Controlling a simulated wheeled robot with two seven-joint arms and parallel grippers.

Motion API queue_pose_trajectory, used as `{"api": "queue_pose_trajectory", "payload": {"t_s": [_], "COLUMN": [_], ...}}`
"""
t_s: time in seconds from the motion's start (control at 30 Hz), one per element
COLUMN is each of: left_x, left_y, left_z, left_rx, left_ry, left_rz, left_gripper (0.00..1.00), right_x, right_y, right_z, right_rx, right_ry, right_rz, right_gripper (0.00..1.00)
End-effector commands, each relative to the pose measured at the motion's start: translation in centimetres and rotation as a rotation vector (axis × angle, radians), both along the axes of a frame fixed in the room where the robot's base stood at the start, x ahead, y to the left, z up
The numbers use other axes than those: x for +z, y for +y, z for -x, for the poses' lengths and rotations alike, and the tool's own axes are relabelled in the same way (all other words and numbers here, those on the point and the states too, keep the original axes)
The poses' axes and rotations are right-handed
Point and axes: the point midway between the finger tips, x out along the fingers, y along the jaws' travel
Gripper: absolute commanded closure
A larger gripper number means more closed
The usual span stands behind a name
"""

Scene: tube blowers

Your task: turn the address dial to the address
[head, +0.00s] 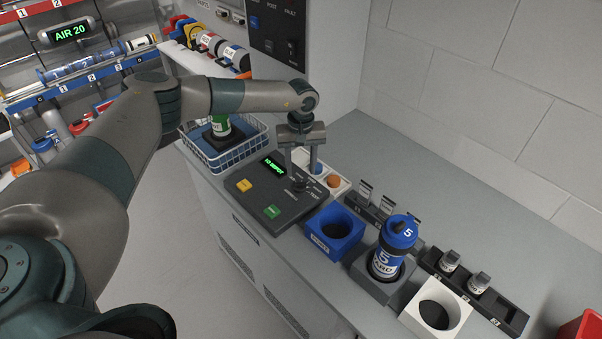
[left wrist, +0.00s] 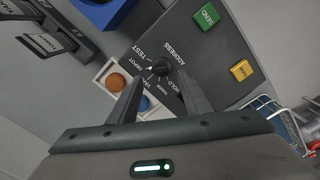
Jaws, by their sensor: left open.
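The dark address dial (head: 299,185) is a round knob on the sloped grey control panel (head: 240,198). In the left wrist view the dial (left wrist: 160,66) has printed positions around it, including TEST, DEPOT and HOLD, under the word ADDRESS. Its white mark appears to face DEPOT. The panel's display (head: 273,167) reads TO DEPOT in green. My left gripper (head: 299,163) is open just above the dial, fingers pointing down. In the left wrist view its fingertips (left wrist: 160,76) lie on either side of the dial, with nothing held. Contact cannot be told. My right gripper is not in view.
The panel has a yellow button (head: 244,185) and green SEND button (head: 272,212). A white plate with orange (head: 333,181) and blue buttons sits close behind the dial. A blue ring holder (head: 334,232), a blue-capped carrier (head: 388,250) and a wire basket (head: 228,152) stand nearby.

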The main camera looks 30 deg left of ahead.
Motion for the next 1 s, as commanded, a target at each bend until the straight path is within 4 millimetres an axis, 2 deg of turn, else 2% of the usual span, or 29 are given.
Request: {"api": "queue_pose_trajectory", "payload": {"t_s": [0.03, 0.2, 0.4, 0.77, 0.83, 0.93, 0.97, 1.0], "left_x": [-0.6, -3.2, -5.0, -5.4, -5.4, -5.4, -5.4, -5.4], "left_y": [0.0, 0.0, 0.0, 0.0, 0.0, 0.0, 0.0, 0.0], "left_z": [0.1, 0.1, 0.0, 0.0, 0.0, 0.0, 0.0, 0.0], "left_rx": [0.001, 0.001, 0.000, 0.000, 0.000, 0.000, 0.000, 0.000], "left_ry": [0.004, 0.004, 0.001, 0.000, 0.000, 0.000, 0.000, 0.000], "left_rz": [-0.001, 0.000, 0.000, 0.000, 0.000, 0.000, 0.000, 0.000], "left_gripper": [0.56, 0.56, 0.56, 0.56, 0.68, 0.92, 0.97, 0.97], "right_x": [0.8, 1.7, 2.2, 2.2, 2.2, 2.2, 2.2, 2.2], "right_y": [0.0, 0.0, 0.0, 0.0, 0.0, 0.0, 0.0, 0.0], "right_z": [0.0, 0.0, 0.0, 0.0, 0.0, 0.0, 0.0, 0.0], "right_rx": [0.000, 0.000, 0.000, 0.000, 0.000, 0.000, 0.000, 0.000], "right_ry": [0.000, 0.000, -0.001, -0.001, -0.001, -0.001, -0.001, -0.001], "right_rz": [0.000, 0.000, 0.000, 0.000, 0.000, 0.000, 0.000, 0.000], "right_gripper": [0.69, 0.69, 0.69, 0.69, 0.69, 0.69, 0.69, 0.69]}}
